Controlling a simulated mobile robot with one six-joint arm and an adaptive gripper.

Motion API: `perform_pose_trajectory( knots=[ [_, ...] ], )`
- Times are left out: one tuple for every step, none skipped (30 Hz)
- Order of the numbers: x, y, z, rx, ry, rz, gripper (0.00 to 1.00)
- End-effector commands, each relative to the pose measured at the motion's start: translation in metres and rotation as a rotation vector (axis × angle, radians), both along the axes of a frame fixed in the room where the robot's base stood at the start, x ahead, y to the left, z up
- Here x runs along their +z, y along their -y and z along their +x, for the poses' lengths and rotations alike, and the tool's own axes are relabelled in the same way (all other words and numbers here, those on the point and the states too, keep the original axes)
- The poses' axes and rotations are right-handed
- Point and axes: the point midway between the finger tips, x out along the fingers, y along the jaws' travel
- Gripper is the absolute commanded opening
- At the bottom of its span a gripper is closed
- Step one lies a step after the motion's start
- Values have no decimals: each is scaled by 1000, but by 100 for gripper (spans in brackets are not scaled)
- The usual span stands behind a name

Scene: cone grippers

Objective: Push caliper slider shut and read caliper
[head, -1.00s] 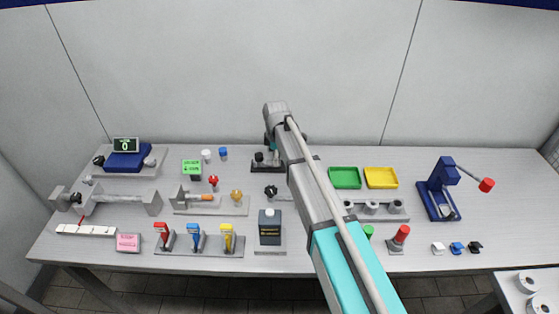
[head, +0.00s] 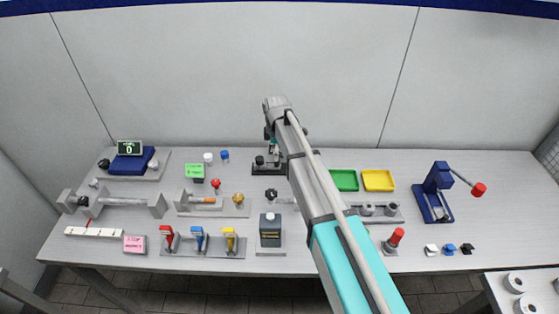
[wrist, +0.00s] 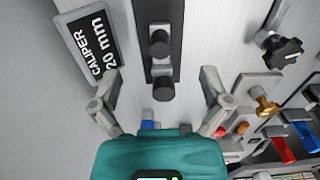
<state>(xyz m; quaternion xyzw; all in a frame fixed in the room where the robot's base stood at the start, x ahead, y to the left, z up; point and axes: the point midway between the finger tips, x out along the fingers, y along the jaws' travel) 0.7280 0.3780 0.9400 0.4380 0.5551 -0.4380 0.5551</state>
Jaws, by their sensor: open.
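The caliper (wrist: 174,22) is a dark upright strip in the wrist view, with two black round knobs on it. The nearer knob (wrist: 163,90) lies between the spread fingers in the picture, with a gap on each side. The farther knob (wrist: 159,44) is beyond the fingertips. A black sign (wrist: 88,45) beside the strip reads "CALIPER 20 mm". My gripper (wrist: 158,80) is open and empty. In the head view the caliper's dark base (head: 262,169) shows at the back of the bench beside my arm, which hides part of that area.
Right of the caliper in the wrist view stand a black knob (wrist: 284,52) and a brass knob (wrist: 264,105). In the head view a green tray (head: 344,180) and a yellow tray (head: 378,181) lie right of my arm. A blue press (head: 436,190) stands farther right.

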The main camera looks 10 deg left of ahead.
Motion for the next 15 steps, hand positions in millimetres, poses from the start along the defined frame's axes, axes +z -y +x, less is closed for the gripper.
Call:
perform_pose_trajectory(
  knots=[
    [6,0,0,0,0,0,97],
    [8,0,0,0,0,0,97],
    [10,0,0,0,0,0,97],
    [12,0,0,0,0,0,97],
    [13,0,0,0,0,0,97],
    [16,0,0,0,0,0,97],
    [17,0,0,0,0,0,97],
    [19,0,0,0,0,0,97],
    [21,0,0,0,0,0,97],
    [23,0,0,0,0,0,97],
    [24,0,0,0,0,0,97],
    [27,0,0,0,0,0,97],
    [28,0,0,0,0,0,97],
    [30,0,0,0,0,0,97],
    [32,0,0,0,0,0,97]
  ],
)
